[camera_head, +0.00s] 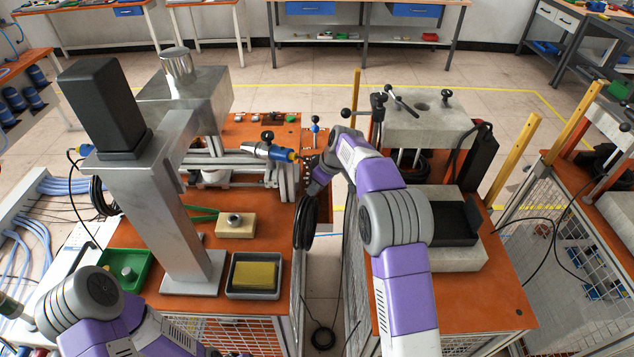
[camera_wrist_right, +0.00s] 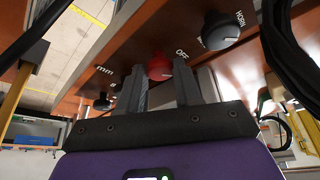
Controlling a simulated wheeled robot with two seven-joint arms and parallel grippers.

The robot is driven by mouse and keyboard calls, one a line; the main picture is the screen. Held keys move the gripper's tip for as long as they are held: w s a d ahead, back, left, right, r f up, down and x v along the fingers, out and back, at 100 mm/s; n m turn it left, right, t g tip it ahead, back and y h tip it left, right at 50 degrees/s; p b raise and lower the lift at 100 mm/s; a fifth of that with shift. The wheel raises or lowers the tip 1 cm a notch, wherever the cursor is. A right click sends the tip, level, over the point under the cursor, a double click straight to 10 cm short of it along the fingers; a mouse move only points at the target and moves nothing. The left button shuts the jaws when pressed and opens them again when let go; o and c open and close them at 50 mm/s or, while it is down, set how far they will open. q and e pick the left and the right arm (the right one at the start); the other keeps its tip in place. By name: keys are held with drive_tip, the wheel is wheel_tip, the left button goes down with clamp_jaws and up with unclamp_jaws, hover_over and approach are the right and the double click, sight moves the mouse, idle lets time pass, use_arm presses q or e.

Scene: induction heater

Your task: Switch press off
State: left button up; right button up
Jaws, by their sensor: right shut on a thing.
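In the right wrist view, a red round knob (camera_wrist_right: 160,67) sits on a brown-orange panel (camera_wrist_right: 140,38) beside the white word OFF. My right gripper (camera_wrist_right: 158,84) has one finger on each side of the knob and is shut on it. In the head view, my right arm reaches to the side of the left orange table, with the right gripper (camera_head: 310,163) at the panel edge. The knob is hidden there. A metal press (camera_head: 160,200) with a black block on top stands on that table. My left arm shows at the lower left; its gripper is not in view.
A black knob (camera_wrist_right: 220,30) marked HORN and another black knob (camera_wrist_right: 103,102) flank the red one. A dark cable (camera_wrist_right: 285,45) hangs close by at the right. A green tray (camera_head: 123,268) and a tray with a yellow block (camera_head: 254,274) lie by the press.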

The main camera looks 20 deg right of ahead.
drive_tip(key=shift+w+d+n+g+y+p, duration=0.1)
drive_tip(key=shift+n+g+y+p, duration=0.2)
drive_tip(key=shift+n+p, duration=0.55)
drive_tip(key=shift+n, duration=0.25)
drive_tip(key=o, duration=1)
drive_tip(key=shift+o, duration=0.2)
drive_tip(key=p+v, duration=0.1)
drive_tip(key=v, duration=0.6)
drive_tip(key=shift+r, duration=0.25)
